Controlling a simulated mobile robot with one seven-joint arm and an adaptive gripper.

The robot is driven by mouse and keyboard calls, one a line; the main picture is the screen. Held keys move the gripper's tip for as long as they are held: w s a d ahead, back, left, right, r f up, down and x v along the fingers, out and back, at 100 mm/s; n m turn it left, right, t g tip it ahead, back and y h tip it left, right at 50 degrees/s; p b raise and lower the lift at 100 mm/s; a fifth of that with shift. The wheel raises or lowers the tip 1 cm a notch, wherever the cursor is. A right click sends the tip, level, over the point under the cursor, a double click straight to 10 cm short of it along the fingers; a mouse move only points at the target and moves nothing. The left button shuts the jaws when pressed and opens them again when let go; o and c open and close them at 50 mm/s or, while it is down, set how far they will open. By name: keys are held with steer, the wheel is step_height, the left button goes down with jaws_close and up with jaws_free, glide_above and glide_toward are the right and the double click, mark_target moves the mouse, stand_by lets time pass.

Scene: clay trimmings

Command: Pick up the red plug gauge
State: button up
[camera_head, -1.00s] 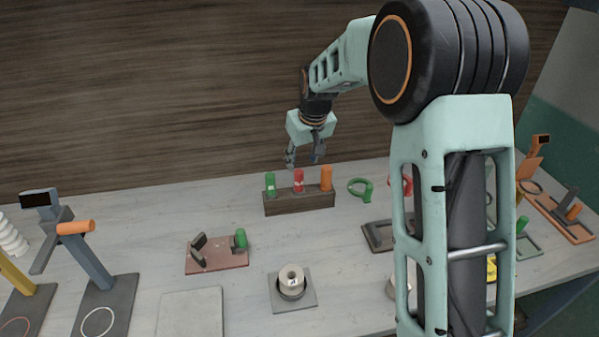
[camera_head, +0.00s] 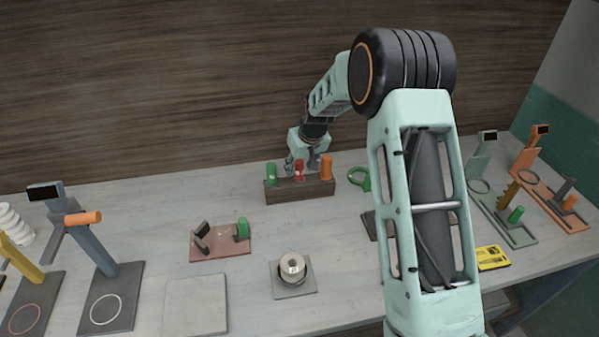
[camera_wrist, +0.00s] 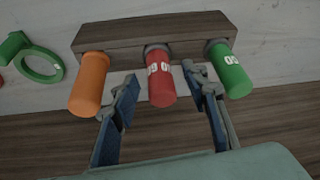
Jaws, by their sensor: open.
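The red plug gauge (camera_head: 299,170) stands upright in the middle of a wooden block (camera_head: 288,191), between a green gauge (camera_head: 271,173) and an orange one (camera_head: 326,167). In the wrist view the red gauge (camera_wrist: 160,82) carries white markings. My gripper (camera_head: 302,167) is just behind and above the block. In the wrist view its fingers (camera_wrist: 165,115) are open, one on each side of the red gauge, with a visible gap on both sides. The left finger is near the orange gauge (camera_wrist: 88,84), and the right finger is near the green gauge (camera_wrist: 230,70).
A green ring gauge (camera_head: 360,179) lies right of the block. A reddish fixture (camera_head: 220,250) and a grey base with a pale ring (camera_head: 293,286) are in front. Gauge stands (camera_head: 97,244) are at left, with more at right. A wooden wall (camera_head: 180,80) rises behind.

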steer(key=shift+w+a+f, duration=0.1)
steer(key=shift+w+f, duration=0.1)
steer(key=shift+f, duration=0.35)
steer(key=shift+c, duration=0.4)
jaws_close()
steer(key=shift+r, duration=0.1)
